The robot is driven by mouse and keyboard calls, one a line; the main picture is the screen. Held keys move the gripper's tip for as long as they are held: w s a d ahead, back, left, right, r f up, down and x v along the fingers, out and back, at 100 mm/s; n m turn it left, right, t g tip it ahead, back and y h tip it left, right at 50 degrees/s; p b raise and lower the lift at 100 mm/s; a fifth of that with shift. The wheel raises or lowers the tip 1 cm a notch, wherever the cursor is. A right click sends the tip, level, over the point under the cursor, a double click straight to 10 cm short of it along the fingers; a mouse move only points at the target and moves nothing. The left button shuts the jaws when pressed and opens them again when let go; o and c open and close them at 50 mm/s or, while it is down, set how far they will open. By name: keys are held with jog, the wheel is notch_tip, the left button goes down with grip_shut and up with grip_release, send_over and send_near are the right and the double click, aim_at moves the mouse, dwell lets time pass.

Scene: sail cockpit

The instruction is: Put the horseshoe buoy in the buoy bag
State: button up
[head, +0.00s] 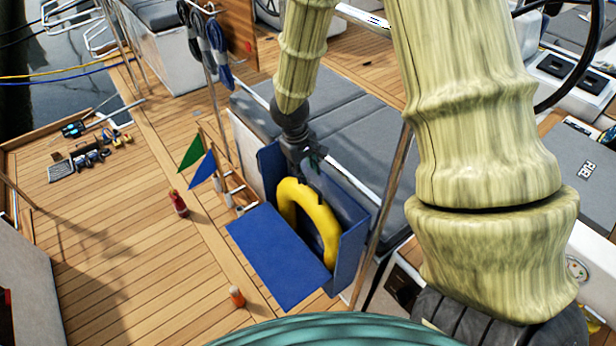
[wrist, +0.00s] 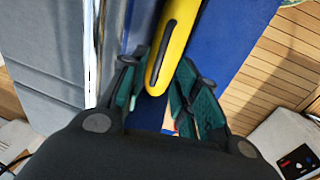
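The yellow horseshoe buoy (head: 318,218) stands upright inside the blue buoy bag (head: 353,248), its curved top showing above the bag's front edge. The bag's front flap (head: 275,258) hangs open, down and toward the left. My gripper (head: 312,168) is at the top of the buoy, over the bag's opening. In the wrist view the buoy (wrist: 176,42) runs between the two green fingers (wrist: 160,85), one on each side and very near it. I cannot tell whether both fingers press on it. The buoy's lower part is hidden by the bag.
Grey seat cushions (head: 345,125) lie behind the bag. Green and blue flags (head: 203,168), a red bottle (head: 178,203) and an orange bottle (head: 237,296) stand to its left. A metal pole (head: 388,205) rises at its right. The wooden deck at left (head: 120,225) is mostly free.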

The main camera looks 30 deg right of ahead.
jog(key=shift+r, duration=2.2)
jog(key=s+a+f+y, duration=0.1)
jog(key=s+a+f, duration=0.3)
jog(key=s+f, duration=0.2)
jog(key=s+a+f+y, duration=0.1)
jog(key=s+a+f, duration=0.3)
jog(key=s+f, duration=0.3)
jog(key=s+a+f+m+y, duration=0.1)
jog(key=s+a+f, duration=0.4)
jog(key=f, duration=0.7)
jog(key=shift+s+a+f+g+y+b, duration=0.1)
jog(key=shift+s+f+g+y+b, duration=0.2)
jog(key=shift+s, duration=0.4)
jog(key=s+f+h, duration=0.1)
jog(key=s+f, duration=0.4)
jog(key=s, duration=0.4)
jog(key=shift+s+d, duration=0.2)
jog(key=shift+d, duration=0.2)
